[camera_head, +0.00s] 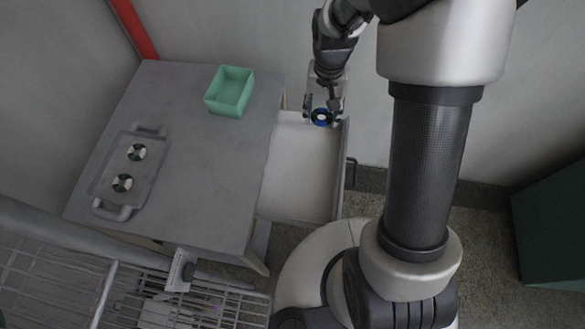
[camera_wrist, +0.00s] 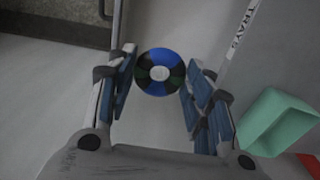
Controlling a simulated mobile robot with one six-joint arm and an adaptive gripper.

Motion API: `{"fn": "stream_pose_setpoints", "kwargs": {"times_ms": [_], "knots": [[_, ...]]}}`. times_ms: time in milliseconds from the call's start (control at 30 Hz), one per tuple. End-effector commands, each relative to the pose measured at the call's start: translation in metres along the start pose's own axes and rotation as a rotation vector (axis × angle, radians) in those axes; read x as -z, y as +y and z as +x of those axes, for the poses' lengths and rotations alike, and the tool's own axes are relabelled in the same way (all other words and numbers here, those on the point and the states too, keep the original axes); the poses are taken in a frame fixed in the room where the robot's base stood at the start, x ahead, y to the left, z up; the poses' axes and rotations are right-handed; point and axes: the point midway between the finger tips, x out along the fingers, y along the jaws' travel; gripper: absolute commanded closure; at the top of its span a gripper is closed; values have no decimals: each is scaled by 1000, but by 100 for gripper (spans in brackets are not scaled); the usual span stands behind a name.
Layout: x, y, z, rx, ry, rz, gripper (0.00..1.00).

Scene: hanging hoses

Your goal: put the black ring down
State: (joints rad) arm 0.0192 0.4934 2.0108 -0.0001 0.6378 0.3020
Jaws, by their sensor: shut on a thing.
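The black ring (camera_head: 315,117), with blue patches and a pale centre, is at the end of my gripper (camera_head: 321,112) over the far end of the open drawer (camera_head: 300,170). In the wrist view the black ring (camera_wrist: 147,60) sits between the fingertips of my gripper (camera_wrist: 159,78), with the pale drawer floor behind it. My gripper is shut on the ring. I cannot tell how high the ring is above the drawer floor.
A wire rack (camera_head: 60,275) is at lower left. The drawer's visible floor is clear.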

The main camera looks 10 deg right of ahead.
Motion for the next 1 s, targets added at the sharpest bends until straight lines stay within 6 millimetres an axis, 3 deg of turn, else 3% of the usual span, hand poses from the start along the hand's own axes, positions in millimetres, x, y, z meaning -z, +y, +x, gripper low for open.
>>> {"fn": "stream_pose_setpoints", "kwargs": {"times_ms": [167, 633, 1000], "knots": [[-2, -10, 21, -1, -2, -7, 72], [-2, -9, 142, -1, -3, -7, 72], [-2, -9, 176, 0, -1, -7, 72]]}}
